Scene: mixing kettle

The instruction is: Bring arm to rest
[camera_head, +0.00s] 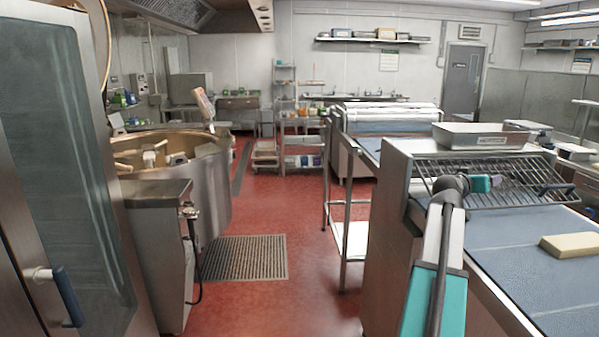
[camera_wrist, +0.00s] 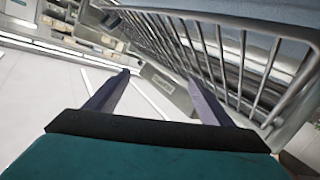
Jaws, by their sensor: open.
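My arm reaches forward at the lower right of the head view, over the steel counter end and beside a wire rack (camera_head: 495,182). My gripper (camera_head: 507,184) is at the rack in the head view, small and partly hard to make out. In the wrist view my gripper (camera_wrist: 162,88) shows two dark fingers spread wide apart. Nothing is between the fingertips. The bars of the wire rack (camera_wrist: 180,40) run close beyond the fingers on the right; I cannot tell whether they touch.
A steel tray (camera_head: 490,136) stands behind the rack. A yellow block (camera_head: 572,245) lies on the blue worktop (camera_head: 520,262). A large mixing kettle (camera_head: 212,190) stands at left, with a floor grate (camera_head: 245,258) before it. A tall cabinet (camera_head: 60,170) fills the left edge. The red floor (camera_head: 285,205) between is clear.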

